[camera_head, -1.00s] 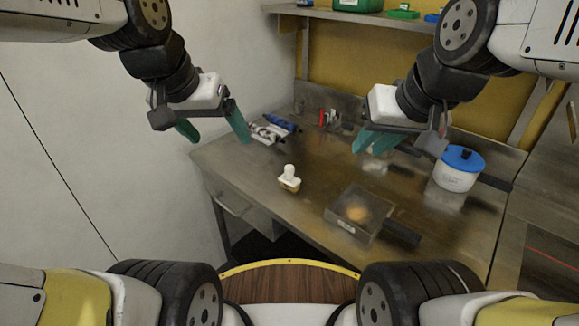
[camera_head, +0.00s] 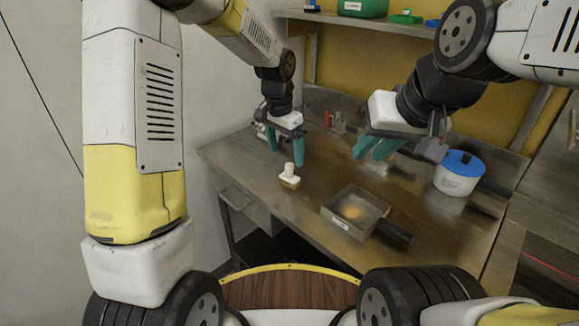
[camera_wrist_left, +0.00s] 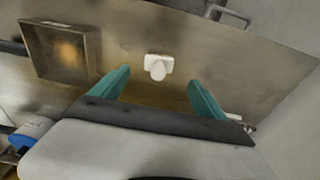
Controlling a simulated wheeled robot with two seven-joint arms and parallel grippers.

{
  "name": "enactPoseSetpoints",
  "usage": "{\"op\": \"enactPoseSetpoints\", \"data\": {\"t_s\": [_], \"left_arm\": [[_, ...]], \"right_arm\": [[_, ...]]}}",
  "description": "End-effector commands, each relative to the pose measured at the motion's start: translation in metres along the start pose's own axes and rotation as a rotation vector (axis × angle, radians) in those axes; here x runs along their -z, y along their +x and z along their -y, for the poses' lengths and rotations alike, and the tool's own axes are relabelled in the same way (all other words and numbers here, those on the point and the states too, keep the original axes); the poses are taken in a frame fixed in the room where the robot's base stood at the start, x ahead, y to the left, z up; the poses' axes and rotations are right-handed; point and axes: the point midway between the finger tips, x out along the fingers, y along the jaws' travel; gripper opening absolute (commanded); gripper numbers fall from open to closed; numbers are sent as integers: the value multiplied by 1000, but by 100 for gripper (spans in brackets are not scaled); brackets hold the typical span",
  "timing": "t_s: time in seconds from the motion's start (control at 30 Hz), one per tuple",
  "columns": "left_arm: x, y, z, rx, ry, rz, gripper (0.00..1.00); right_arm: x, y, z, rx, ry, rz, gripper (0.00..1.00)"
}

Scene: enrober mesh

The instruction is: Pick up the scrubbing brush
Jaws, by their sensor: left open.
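The scrubbing brush (camera_head: 289,177) stands upright on the steel table near its left front edge. It has a white knob handle and a tan base. It also shows in the left wrist view (camera_wrist_left: 158,66), white and seen from above, in line with the gap between my fingers. My left gripper (camera_head: 285,153) is open and empty, its teal fingers pointing down above and behind the brush, apart from it. The fingers also show in the left wrist view (camera_wrist_left: 158,80). My right gripper (camera_head: 370,155) hangs over the back middle of the table, its fingers apart and empty.
A square metal pan (camera_head: 353,213) with a dark handle lies right of the brush. Small items (camera_head: 333,122) lie at the back left. A wall bounds the left side. Table around the brush is clear.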

Motion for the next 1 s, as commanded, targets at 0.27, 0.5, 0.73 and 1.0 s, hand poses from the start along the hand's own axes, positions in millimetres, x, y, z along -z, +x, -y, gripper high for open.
{"op": "enactPoseSetpoints", "data": {"t_s": [0.27, 0.5, 0.73, 1.0], "left_arm": [[2, 30, -1, -3, 3, 3, 84], [5, 65, -1, -2, 2, 4, 84], [6, 78, -1, -1, 2, 0, 84], [6, 78, -1, -1, 1, 0, 60]], "right_arm": [[0, 0, 0, 0, 0, 0, 25], [0, 0, 0, 0, 0, 0, 25], [0, 0, 0, 0, 0, 0, 25], [0, 0, 0, 0, 0, 0, 25]]}}
